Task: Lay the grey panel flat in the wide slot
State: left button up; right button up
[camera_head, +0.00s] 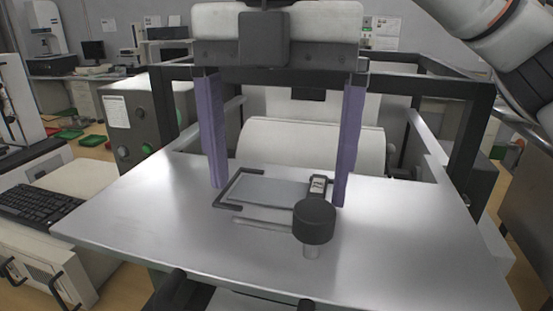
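My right gripper (278,196) hangs down from the top centre of the head view, with two long purple fingers spread wide apart. A flat grey panel (268,190) lies low over the metal table between and beyond the fingertips. A black bracket-like frame (232,192) runs round its left side. The fingers stand to either side of the panel, and I cannot tell whether they touch anything. Which opening is the wide slot is not clear in this view. My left gripper is not in view.
A dark round knob (314,222) on a short metal post stands in front of the panel. A small black device (319,186) sits at its right end. The metal table (400,250) is clear in front and at the sides. A dark frame (475,130) and a white cylinder (310,145) stand behind.

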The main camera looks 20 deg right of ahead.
aim_at(277, 197)
jog(key=shift+o, duration=0.5)
notch_tip(277, 197, up, 13)
dwell(0.7)
jog(key=shift+r, duration=0.1)
